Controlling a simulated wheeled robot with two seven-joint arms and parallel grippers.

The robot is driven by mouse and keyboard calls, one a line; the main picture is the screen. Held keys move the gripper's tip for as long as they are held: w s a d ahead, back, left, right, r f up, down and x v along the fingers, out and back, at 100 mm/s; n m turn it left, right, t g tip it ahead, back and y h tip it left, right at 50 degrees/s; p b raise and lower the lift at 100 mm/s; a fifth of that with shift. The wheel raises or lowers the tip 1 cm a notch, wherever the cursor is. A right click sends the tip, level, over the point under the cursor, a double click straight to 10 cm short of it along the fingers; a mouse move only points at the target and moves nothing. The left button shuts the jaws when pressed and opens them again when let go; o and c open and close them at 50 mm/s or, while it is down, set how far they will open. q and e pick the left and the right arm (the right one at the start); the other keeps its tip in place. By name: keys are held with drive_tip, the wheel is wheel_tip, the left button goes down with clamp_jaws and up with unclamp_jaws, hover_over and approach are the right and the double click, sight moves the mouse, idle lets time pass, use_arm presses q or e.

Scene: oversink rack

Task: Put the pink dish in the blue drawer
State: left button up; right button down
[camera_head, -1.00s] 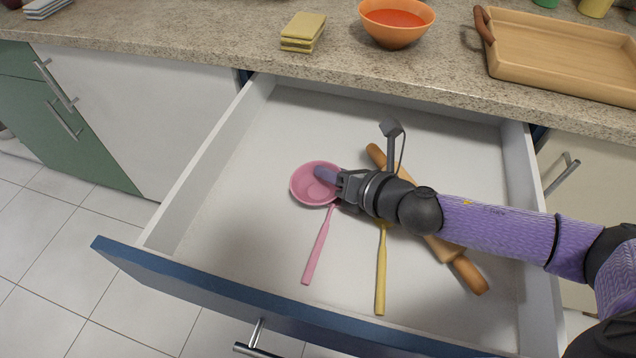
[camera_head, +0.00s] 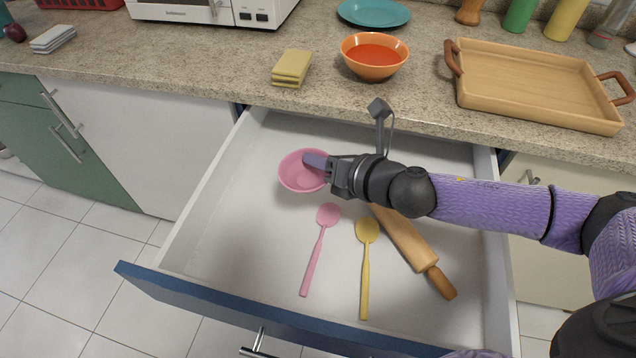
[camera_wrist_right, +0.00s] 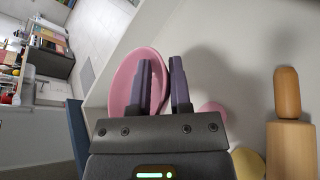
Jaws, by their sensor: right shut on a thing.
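The pink dish (camera_head: 291,178) is a small round bowl inside the open blue drawer (camera_head: 230,308), over its left-back part. My right gripper (camera_head: 318,161) is shut on the dish's right rim, with one finger inside the bowl. The dish also shows in the right wrist view (camera_wrist_right: 124,82), tilted between the fingers (camera_wrist_right: 163,88). It seems to be held above the drawer floor; the exact height is hard to tell. My left gripper is not in view.
In the drawer lie a pink spoon (camera_head: 318,250), a yellow spoon (camera_head: 366,265) and a rolling pin (camera_head: 405,240). The counter behind holds yellow sponges (camera_head: 292,67), an orange bowl (camera_head: 374,60) and a wooden tray (camera_head: 535,85). The drawer's left floor is clear.

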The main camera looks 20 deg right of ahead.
sight(321, 205)
drive_tip(key=shift+f, duration=0.1)
wheel_tip(321, 205, down, 10)
drive_tip(key=b, duration=0.6)
drive_tip(key=shift+b, duration=0.4)
drive_tip(key=shift+r, duration=0.25)
drive_tip(key=c, duration=0.5)
unclamp_jaws()
drive_tip(key=shift+c, duration=0.2)
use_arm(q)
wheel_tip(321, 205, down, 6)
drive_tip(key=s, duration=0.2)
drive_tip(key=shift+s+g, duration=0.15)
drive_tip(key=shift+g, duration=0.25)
use_arm(e)
drive_tip(key=shift+f, duration=0.1)
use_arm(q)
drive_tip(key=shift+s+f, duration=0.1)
